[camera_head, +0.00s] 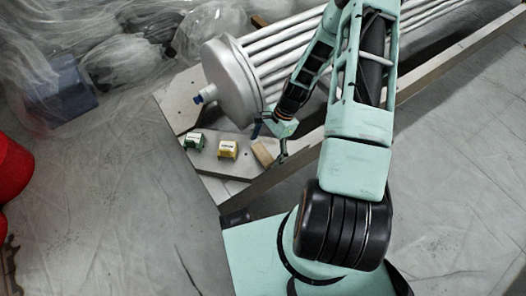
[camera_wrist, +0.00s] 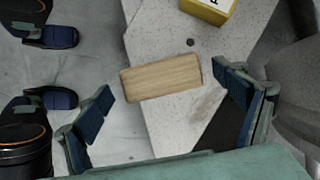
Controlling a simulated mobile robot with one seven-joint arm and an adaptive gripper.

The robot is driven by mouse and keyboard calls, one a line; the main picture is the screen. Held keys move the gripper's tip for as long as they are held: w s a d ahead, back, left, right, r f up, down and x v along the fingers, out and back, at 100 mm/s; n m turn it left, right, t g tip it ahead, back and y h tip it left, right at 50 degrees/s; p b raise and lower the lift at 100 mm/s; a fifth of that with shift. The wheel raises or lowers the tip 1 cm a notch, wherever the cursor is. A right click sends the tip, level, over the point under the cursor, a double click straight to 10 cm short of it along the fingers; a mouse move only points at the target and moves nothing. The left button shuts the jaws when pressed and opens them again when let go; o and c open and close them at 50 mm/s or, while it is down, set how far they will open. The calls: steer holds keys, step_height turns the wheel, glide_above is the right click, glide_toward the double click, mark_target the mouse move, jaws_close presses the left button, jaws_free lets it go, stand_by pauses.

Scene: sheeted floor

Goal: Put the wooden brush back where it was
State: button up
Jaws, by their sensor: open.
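The wooden brush shows as a plain light-brown block (camera_head: 262,153) near the edge of the pale speckled board (camera_head: 226,166). In the wrist view the wooden block (camera_wrist: 160,78) lies at a slight tilt, partly over the board (camera_wrist: 165,35); no bristles show. My gripper (camera_head: 269,144) is open, with one finger on each side of the block. In the wrist view the open fingers (camera_wrist: 165,86) stand left and right of its ends, with gaps between. From this view I cannot tell the height of the fingers above it.
A yellow box (camera_head: 228,149) and a green box (camera_head: 195,141) stand on the board left of the block. A large metal tube bundle (camera_head: 232,80) lies behind. A long beam (camera_head: 290,160) runs along the near side. Clear sheeted floor (camera_head: 120,200) lies at left, with red containers (camera_head: 12,170) beyond.

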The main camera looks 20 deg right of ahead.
steer(key=p+v, duration=0.3)
steer(key=v, duration=0.7)
steer(key=shift+r, duration=0.2)
